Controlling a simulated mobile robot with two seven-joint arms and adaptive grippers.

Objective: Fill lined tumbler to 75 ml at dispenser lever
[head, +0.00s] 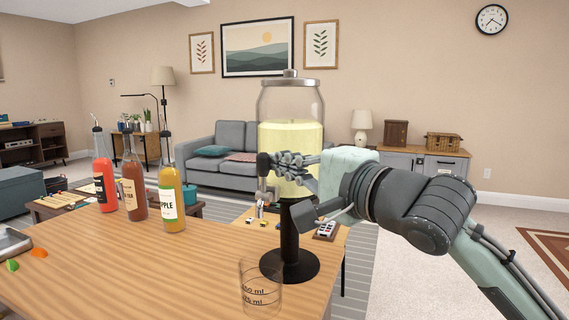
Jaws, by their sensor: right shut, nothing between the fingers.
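The dispenser (290,108) is a clear glass jar with a metal lid, holding pale yellow liquid, on a black stand with a round base. My right gripper (275,163) is shut with nothing between its fingers. It is in front of the jar, its fingertips beside a small dark part that looks like the lever (263,164); I cannot tell whether they touch. The lined tumbler (247,291) is clear, upright and looks empty. It stands on the counter in front of the dispenser's base, with dark ml lines. The fingers partly hide the tap area. My left gripper is out of view.
Three bottles, red (104,180), brown (133,182) and yellow (171,197), stand at the left on the wooden counter (150,265). A metal tray (12,243) and fruit pieces (38,253) lie at the far left. The counter between them and the tumbler is clear.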

